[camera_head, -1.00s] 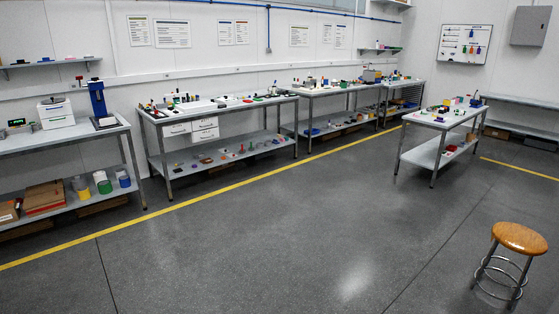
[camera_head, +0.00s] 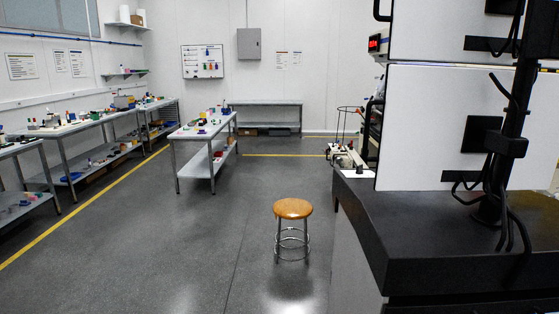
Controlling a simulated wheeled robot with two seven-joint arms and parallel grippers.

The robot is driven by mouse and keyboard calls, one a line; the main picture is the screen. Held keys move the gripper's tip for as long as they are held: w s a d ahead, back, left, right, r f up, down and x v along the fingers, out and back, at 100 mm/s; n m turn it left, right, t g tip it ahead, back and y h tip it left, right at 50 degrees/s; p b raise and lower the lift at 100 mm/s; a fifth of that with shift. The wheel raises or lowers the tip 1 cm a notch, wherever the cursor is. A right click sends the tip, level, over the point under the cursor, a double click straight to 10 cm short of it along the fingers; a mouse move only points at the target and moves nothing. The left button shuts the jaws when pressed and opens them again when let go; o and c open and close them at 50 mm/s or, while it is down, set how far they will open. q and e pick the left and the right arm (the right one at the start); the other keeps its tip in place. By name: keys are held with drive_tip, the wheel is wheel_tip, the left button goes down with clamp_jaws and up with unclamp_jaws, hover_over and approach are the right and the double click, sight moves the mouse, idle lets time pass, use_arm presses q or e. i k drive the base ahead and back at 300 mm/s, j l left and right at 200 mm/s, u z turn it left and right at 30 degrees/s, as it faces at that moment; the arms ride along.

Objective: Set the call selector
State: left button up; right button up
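I cannot make out a call selector in the camera_head view. A red-lit display box (camera_head: 377,43) sits on the left edge of the bench equipment at right, but it is too small to read. Large white panels (camera_head: 450,125) with black cables and a black post stand on a dark-topped bench (camera_head: 450,235) at the right. Neither of my grippers is in view.
A wooden-topped stool (camera_head: 293,209) stands on the open floor left of the dark bench. A small work table (camera_head: 196,132) with small items stands mid-room. Several workbenches line the left wall. A grey cabinet (camera_head: 249,44) hangs at the back.

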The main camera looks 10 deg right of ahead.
sight(359, 169)
drive_tip(key=k+j+z, duration=0.15)
drive_tip(key=z, duration=0.3)
drive_tip(key=k+j+z, duration=0.15)
drive_tip(key=z, duration=0.35)
drive_tip(key=i+j+z, duration=0.25)
drive_tip(key=i+z, duration=0.15)
drive_tip(key=i+j+z, duration=0.8)
drive_tip(key=k+j, duration=0.05)
